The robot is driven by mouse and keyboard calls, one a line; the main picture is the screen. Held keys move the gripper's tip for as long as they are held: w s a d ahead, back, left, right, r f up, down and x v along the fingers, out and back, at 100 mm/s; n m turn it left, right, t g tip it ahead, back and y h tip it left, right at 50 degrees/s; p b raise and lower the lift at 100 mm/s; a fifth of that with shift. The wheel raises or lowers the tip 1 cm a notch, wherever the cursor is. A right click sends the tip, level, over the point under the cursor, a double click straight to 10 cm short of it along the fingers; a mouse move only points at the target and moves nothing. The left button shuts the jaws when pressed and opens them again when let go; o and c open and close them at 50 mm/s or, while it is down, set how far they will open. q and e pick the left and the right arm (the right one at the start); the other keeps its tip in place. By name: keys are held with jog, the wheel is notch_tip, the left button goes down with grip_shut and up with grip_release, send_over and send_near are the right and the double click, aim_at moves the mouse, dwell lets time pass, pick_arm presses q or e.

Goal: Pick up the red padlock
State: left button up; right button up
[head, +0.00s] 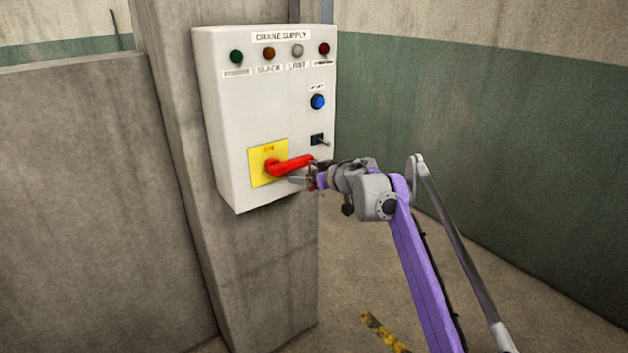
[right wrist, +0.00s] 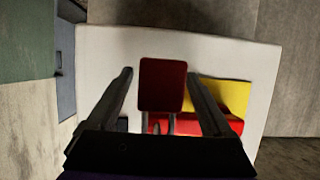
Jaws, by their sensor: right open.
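The red padlock (right wrist: 162,85) shows in the right wrist view as a dark red block with a grey shackle below it in the picture. It sits between the two fingers of my right gripper (head: 306,180), with a visible gap on each side. The gripper is open. In the head view the gripper is at the tip of the red handle (head: 290,165), and I cannot make out the padlock clearly there. Whether the shackle passes through the handle or panel is hidden. My left gripper is in neither view.
The red handle is on a yellow plate (head: 257,178) at the lower part of a white control box (head: 225,120). A small black switch (head: 318,140) and a blue button (head: 318,102) are just above. The box hangs on a concrete pillar (head: 265,270). The floor at right is open.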

jog(key=shift+c, duration=0.2)
grip_shut()
dwell(0.3)
